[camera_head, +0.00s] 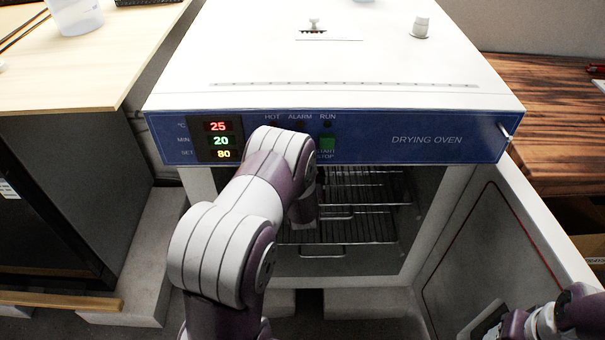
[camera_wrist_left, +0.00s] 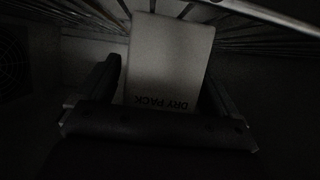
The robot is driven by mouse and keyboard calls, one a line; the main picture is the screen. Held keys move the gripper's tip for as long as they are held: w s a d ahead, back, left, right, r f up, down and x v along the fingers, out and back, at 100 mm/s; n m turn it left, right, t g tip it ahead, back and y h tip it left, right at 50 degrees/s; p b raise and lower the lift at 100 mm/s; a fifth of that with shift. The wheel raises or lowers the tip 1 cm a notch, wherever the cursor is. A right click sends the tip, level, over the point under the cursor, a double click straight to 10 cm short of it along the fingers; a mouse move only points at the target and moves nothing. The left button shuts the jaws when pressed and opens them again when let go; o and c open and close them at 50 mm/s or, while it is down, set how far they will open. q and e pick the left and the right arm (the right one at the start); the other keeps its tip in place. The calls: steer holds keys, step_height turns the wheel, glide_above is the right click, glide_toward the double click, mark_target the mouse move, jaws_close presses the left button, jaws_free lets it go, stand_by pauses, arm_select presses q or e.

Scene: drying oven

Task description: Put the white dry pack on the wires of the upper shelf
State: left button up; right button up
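The white dry pack (camera_wrist_left: 170,58) shows in the dim left wrist view, its printed label upside down near the gripper. It lies against the wires of a shelf (camera_wrist_left: 250,40), which show beyond it and to both sides. My left gripper (camera_wrist_left: 165,88) has its fingers apart, one on each side of the pack, with a narrow dark gap at the left finger. In the head view my left arm reaches into the oven and its gripper is hidden, as is the pack. The upper shelf (camera_head: 375,187) shows inside the oven. My right arm (camera_head: 560,317) is at the bottom right; its fingers are unclear.
The drying oven (camera_head: 340,75) has its door (camera_head: 505,250) open to the right. A lower wire shelf (camera_head: 350,230) lies under the upper one. A wooden table (camera_head: 60,75) stands left, a darker wooden surface (camera_head: 555,110) right. My left arm blocks the left of the opening.

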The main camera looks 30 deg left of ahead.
arm_select(q)
steer(key=shift+r, duration=0.1)
steer(key=shift+s+d+r+p, duration=0.15)
steer(key=shift+s+r+p, duration=0.05)
steer(key=shift+r+p, duration=0.1)
steer(key=s+d+r+m+g+h+p, duration=0.25)
steer(key=s+d+r+h, duration=0.2)
steer(key=s+d, duration=0.3)
steer(key=s+d+r+m+g+h+p, duration=0.1)
steer(key=s+d+r+m+g+h, duration=0.2)
steer(key=s+d+r, duration=0.5)
steer(key=s+d+g, duration=0.2)
steer(key=s+g, duration=0.2)
steer(key=s, duration=0.4)
steer(key=shift+s+r+m, duration=0.2)
steer(key=shift+r+m, duration=0.05)
steer(key=shift+m, duration=0.2)
steer(key=shift+g+y, duration=0.25)
